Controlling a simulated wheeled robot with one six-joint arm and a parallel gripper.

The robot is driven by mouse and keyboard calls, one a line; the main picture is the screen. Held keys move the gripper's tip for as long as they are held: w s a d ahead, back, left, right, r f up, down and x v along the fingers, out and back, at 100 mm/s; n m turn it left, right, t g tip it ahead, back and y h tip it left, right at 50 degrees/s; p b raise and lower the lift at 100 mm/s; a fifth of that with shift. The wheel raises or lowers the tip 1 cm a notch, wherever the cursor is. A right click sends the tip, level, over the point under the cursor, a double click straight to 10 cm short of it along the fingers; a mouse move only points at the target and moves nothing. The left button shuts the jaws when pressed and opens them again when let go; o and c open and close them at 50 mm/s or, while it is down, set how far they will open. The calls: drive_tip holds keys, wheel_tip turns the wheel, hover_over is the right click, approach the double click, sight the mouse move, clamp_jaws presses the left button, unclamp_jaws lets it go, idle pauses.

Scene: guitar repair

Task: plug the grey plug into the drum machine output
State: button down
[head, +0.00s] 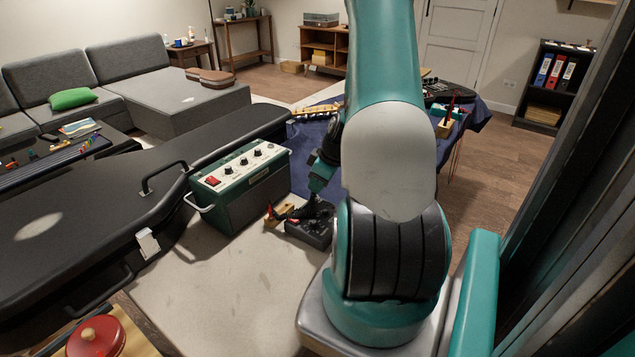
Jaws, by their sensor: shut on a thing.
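My gripper (316,207) is small and dark in the head view, pointing down over a small dark box (312,234) on the pale bench top. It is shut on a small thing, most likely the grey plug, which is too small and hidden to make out. The dark box has controls on top and may be the drum machine; its output socket cannot be seen. I cannot tell whether the plug touches the box. A wooden block (277,215) with red and dark pieces stands just left of the box.
A green amplifier (243,185) with knobs and a red switch stands left of my gripper. A large black guitar case (90,215) lies along the left. The front of the pale bench (215,290) is clear. A blue cloth (305,150) lies behind, partly hidden by my arm.

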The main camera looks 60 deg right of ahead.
drive_tip(key=shift+f+b, duration=0.55)
drive_tip(key=shift+f, duration=0.2)
drive_tip(key=c, duration=0.7)
unclamp_jaws()
drive_tip(key=shift+o, duration=0.2)
drive_tip(key=shift+r, duration=0.15)
drive_tip(key=shift+r+p, duration=3.05)
drive_tip(key=shift+r, duration=0.9)
